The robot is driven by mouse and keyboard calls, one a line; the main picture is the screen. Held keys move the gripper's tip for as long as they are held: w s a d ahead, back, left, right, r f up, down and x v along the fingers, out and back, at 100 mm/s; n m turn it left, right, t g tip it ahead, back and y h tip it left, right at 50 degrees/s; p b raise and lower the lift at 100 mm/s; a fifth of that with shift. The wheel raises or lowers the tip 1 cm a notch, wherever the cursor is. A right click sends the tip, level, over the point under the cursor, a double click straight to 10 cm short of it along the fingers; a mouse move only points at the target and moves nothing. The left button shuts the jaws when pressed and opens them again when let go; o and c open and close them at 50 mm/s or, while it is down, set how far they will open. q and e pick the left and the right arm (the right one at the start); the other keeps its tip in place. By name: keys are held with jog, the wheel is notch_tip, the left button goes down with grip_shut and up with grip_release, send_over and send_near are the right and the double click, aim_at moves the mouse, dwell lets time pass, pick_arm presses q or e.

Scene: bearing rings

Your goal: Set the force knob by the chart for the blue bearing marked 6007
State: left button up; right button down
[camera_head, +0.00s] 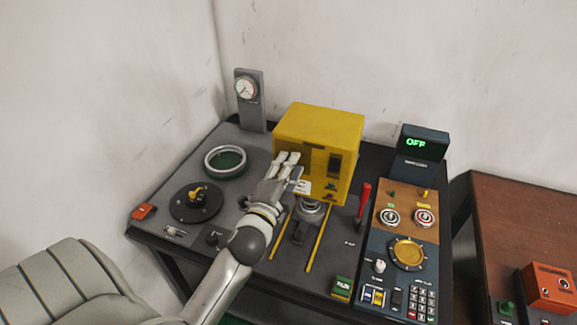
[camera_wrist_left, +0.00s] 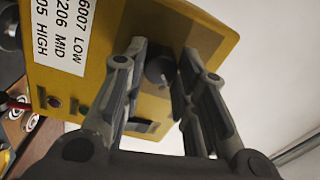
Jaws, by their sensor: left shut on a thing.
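The yellow machine (camera_head: 318,125) stands at the back of the dark bench, and its yellow front face (camera_wrist_left: 210,35) fills much of the left wrist view. A white chart (camera_wrist_left: 68,30) on that face reads 6007 LOW, then lines ending in 206 MID and 05 HIGH, partly cut off. My left gripper (camera_head: 290,160) reaches the machine's front. In the left wrist view its fingers (camera_wrist_left: 162,58) stand on both sides of a dark round knob (camera_wrist_left: 158,70) and are shut on it. The knob's pointer and setting cannot be read. I cannot make out a blue bearing.
A display (camera_head: 416,143) reads OFF above a control panel with buttons, a yellow dial (camera_head: 408,254) and a keypad. A red lever (camera_head: 363,200) stands right of the machine. A gauge (camera_head: 246,90), a green-centred ring (camera_head: 226,160) and a black disc (camera_head: 196,203) are at left.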

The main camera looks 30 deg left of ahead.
pick_arm(q)
jog(key=shift+n+y+p, duration=0.3)
jog(key=shift+n+p, duration=0.85)
jog(key=shift+n, duration=3.35)
jog(key=o, duration=1)
jog(key=shift+o, duration=0.2)
jog(key=v, duration=0.7)
jog(key=shift+s+r, duration=0.15)
jog(key=shift+s, duration=0.1)
